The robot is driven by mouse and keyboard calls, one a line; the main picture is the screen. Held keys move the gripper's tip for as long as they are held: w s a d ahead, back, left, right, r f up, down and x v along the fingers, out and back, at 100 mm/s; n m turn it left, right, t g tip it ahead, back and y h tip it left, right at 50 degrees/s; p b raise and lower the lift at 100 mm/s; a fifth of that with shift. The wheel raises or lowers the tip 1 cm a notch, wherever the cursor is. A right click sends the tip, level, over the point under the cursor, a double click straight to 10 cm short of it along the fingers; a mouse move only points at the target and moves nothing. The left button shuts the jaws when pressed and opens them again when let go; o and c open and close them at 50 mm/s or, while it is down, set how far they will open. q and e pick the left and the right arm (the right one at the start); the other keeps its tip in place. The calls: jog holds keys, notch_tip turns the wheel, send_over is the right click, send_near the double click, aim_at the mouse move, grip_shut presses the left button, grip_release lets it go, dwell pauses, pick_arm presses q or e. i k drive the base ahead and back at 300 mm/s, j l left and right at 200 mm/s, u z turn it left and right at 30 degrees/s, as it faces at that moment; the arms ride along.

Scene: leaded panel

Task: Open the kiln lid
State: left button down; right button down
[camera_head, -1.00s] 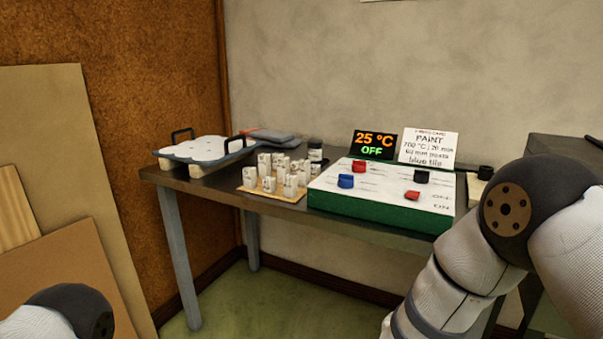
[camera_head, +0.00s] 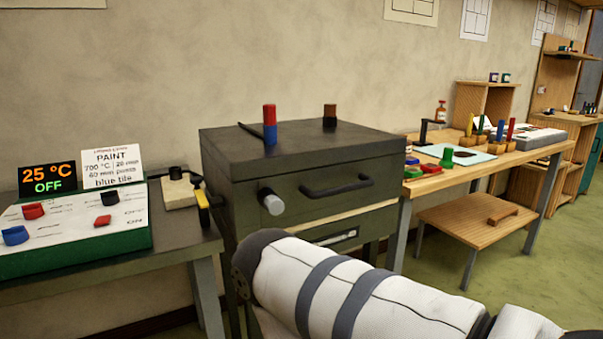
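The kiln (camera_head: 310,175) is a dark grey box in the middle of the view. Its lid (camera_head: 305,145) is shut, with a dark bar handle (camera_head: 337,187) on the front. A light grey cylindrical knob (camera_head: 271,202) sticks out left of the handle. A red and blue cylinder (camera_head: 270,124) and a brown and black one (camera_head: 330,115) stand on the lid, with a thin dark rod beside the first. One of my white arms crosses the front of the kiln low down and hides part of it. Neither gripper is in view.
A green and white control box (camera_head: 75,232) with a display (camera_head: 47,179) reading 25 °C OFF stands on the left table. Green floor lies open at right.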

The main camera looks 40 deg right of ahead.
aim_at(323, 167)
jog(key=z, duration=1.75)
